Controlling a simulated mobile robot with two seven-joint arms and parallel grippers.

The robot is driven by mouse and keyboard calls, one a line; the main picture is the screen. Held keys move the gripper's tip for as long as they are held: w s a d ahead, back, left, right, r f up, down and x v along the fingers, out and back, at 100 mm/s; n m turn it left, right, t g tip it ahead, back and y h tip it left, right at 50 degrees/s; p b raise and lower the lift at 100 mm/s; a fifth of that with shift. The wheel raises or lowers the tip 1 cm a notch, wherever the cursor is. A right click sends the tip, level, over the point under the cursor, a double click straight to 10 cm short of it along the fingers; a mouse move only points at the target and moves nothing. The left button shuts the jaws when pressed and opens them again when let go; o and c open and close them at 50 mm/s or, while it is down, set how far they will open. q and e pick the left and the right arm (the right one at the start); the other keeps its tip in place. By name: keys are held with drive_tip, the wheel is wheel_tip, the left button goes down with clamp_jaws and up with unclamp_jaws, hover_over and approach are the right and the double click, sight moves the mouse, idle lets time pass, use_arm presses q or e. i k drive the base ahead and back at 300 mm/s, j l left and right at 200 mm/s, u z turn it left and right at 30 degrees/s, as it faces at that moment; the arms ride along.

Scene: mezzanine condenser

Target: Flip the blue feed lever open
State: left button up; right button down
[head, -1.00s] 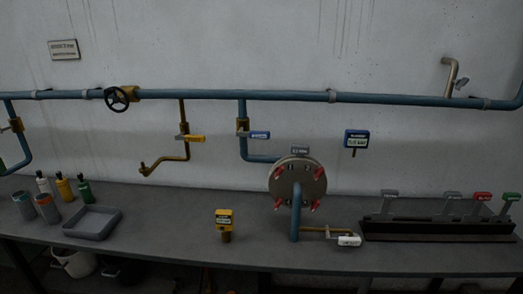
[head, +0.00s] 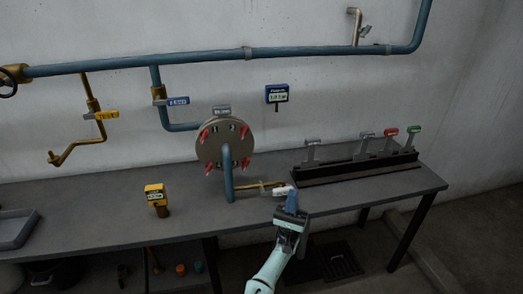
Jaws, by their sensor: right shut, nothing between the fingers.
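The blue feed lever (head: 178,101) is on a brass valve (head: 159,92) on the vertical blue pipe below the main line, left of centre in the head view. It points sideways to the right, across its pipe. My right gripper (head: 291,199) is shut and empty at the table's front edge, below and well to the right of the blue lever. It is close to a white lever (head: 284,192) on a low brass pipe; I cannot tell whether they touch. My left gripper is not in view.
A yellow lever (head: 107,114) is left of the blue one. A round flange (head: 222,143) with red clamps stands between my gripper and the blue lever. A yellow gauge (head: 156,198) stands on the table (head: 110,203). A rack with several levers (head: 350,168) is at right.

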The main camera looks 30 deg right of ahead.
sight(185, 100)
drive_tip(key=u, duration=1.2)
drive_tip(key=i+l, duration=0.15)
drive_tip(key=l, duration=0.2)
drive_tip(key=i+l, duration=0.15)
drive_tip(key=l, duration=0.15)
drive_tip(key=i+l, duration=0.15)
drive_tip(key=l, duration=0.2)
drive_tip(key=i+l, duration=0.15)
drive_tip(key=l, duration=0.2)
drive_tip(key=i+l, duration=0.15)
drive_tip(key=l, duration=0.2)
